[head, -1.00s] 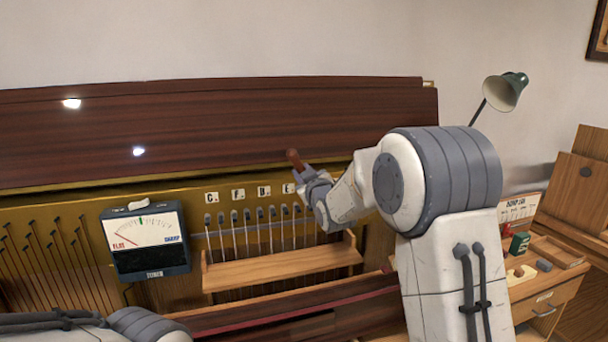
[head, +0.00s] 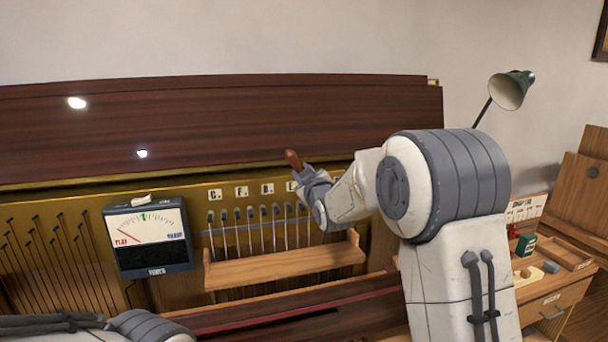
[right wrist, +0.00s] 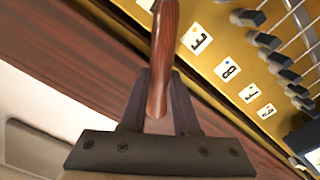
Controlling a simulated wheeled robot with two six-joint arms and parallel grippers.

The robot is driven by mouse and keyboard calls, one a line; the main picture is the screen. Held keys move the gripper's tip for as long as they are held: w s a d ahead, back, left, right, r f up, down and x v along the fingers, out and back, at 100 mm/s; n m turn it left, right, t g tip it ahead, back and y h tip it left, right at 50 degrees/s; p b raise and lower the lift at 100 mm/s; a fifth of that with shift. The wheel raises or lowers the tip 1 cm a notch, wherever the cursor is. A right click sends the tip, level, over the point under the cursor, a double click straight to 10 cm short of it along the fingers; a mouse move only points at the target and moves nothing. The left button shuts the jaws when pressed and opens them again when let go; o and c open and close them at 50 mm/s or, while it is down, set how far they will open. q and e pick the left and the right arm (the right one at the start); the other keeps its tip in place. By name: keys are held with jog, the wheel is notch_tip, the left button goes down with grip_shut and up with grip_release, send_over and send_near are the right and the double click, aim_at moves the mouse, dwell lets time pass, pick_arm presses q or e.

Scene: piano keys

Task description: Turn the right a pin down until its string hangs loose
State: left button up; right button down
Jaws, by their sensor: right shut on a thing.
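My right gripper (head: 304,180) is at the piano's pin panel (head: 177,214), just right of the letter plate E. It is shut on the reddish wooden handle of a tuning tool (right wrist: 162,60), whose top (head: 293,160) sticks up past the fingers in the head view. The tool's far end is out of frame in the right wrist view, and the pin and letter plate there are hidden by my arm. Several dark-headed pins with strings (head: 250,230) hang in a row under the plates. The tuner (head: 148,235) shows its needle at the far left, on the flat side. My left gripper is out of view.
A wooden shelf rail (head: 285,267) stands out in front of the strings. The dark lid (head: 220,125) rises above the panel. At right are a small desk (head: 550,300) with a green box (head: 526,245) and a green lamp (head: 510,90).

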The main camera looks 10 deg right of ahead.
jog(key=shift+a+f+n, duration=0.2)
jog(key=shift+a+n, duration=0.05)
jog(key=shift+n, duration=0.05)
dwell(0.4)
jog(key=shift+a+f+b, duration=0.1)
jog(key=shift+b, duration=0.4)
jog(key=shift+c, duration=2)
grip_release()
jog(key=s+b, duration=0.4)
jog(key=s, duration=0.5)
jog(key=shift+d, duration=0.2)
jog(key=shift+a, duration=0.1)
